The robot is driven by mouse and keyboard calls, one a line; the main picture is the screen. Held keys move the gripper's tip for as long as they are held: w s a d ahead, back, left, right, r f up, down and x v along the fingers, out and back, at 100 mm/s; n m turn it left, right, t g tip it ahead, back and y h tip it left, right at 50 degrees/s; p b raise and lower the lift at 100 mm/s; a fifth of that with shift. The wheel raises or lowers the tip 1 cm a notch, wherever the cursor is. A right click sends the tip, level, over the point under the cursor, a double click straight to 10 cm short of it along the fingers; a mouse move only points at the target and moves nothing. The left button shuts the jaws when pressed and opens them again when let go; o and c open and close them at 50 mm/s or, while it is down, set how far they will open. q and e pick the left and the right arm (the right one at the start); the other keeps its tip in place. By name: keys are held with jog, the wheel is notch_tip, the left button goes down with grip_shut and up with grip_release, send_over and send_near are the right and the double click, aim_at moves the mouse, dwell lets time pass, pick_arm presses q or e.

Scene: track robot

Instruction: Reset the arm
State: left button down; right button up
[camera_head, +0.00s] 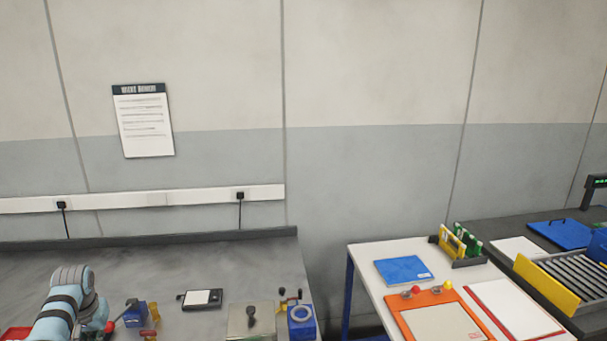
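A light blue, black-banded arm-like part with a grey ribbed joint on top (70,300) rises from the bottom left edge. It stands over the left end of the grey workbench (220,265), and I cannot tell whether it is a link of my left arm. Its lower end is cut off by the frame edge. No fingertips of my left or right gripper can be made out.
On the bench are a blue block (135,314), a black-and-white device (202,298), a metal box (251,322) and a blue box with a ring (301,319). A gap separates the bench from the white table (362,262), which holds an orange clipboard (402,310) and blue folder (403,270).

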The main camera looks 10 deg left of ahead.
pick_arm(q)
jog(key=s+a+r+n+g+y, duration=0.1)
jog(key=s+a+r, duration=0.2)
jog(key=s+a, duration=0.3)
jog(key=s+a+r+n+y, duration=0.1)
jog(key=s+a+r+y, duration=0.15)
jog(key=s+a, duration=0.45)
jog(key=s+a+f+m+t+y, duration=0.1)
jog(key=s+a+f+m, duration=0.25)
jog(key=s+f, duration=0.25)
jog(key=s+a+f+m+y, duration=0.25)
jog(key=s+f+m, duration=0.2)
jog(key=s, duration=0.25)
jog(key=s+a+f+m+t+y, duration=0.1)
jog(key=s+a+f+m, duration=0.2)
jog(key=s+f, duration=0.3)
jog(key=s+d+f+n+h, duration=0.1)
jog(key=s+d+f+h, duration=0.25)
jog(key=d+f, duration=0.8)
jog(key=s+d+f+n+h, duration=0.15)
jog(key=s+d+f, duration=0.25)
jog(key=d+f, duration=0.75)
jog(key=s+d+f+h, duration=0.1)
jog(key=d+f+h, duration=0.1)
jog(key=d, duration=1.2)
jog(key=s+d+f+g+h+b, duration=0.1)
jog(key=d+f, duration=0.4)
jog(key=d, duration=1)
jog(key=shift+n+h, duration=0.35)
jog(key=shift+h, duration=0.45)
